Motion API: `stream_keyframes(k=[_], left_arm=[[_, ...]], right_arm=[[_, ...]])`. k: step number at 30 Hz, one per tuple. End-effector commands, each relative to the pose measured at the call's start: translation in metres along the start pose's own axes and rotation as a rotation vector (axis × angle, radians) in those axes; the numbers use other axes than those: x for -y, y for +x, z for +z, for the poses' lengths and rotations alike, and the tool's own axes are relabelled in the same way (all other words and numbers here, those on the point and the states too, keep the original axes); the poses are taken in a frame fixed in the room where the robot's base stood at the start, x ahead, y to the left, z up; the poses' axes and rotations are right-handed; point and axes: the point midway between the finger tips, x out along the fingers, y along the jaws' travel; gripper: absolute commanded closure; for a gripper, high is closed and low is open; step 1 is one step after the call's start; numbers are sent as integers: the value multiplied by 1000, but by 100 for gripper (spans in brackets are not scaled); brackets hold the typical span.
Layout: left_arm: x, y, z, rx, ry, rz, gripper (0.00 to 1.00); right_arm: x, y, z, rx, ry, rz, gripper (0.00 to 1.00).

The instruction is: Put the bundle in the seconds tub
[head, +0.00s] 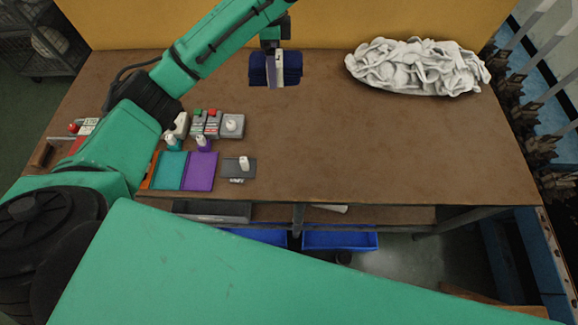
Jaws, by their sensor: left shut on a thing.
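The bundle (290,69) is dark navy, with a pale strip down its middle that may be a band or a finger of my gripper. My left gripper (276,55) reaches in from the left at the back of the table, points down and is shut on the bundle. I cannot tell whether the bundle touches the table. Two blue tubs show below the table's front edge, one on the right (340,240) and one on the left (262,237), both partly hidden. I cannot tell which is the seconds tub. My right gripper is out of view.
A heap of white socks (415,67) lies at the back right of the brown table (380,150). Teal (168,171) and purple (200,171) mats, small devices (207,123) and a grey block (238,167) sit at left. The middle and right front are clear.

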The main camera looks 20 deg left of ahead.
Motion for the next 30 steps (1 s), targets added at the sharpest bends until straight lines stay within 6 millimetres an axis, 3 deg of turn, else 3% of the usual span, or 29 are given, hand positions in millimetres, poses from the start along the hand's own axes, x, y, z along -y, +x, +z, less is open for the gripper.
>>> stream_keyframes(k=[9, 14, 18, 26, 30], left_arm=[[-74, 40, -31, 1, 1171, 2, 86], [-102, 54, -34, 0, 1588, 0, 86], [-110, 56, -34, 1, 1718, -1, 86], [-110, 57, -35, 0, 1722, -1, 86], [-111, 83, -34, -3, 1721, 6, 86]], right_arm=[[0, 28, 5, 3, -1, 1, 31], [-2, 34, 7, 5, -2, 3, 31], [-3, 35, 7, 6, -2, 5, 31], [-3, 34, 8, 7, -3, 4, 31], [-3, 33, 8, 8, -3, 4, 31]])
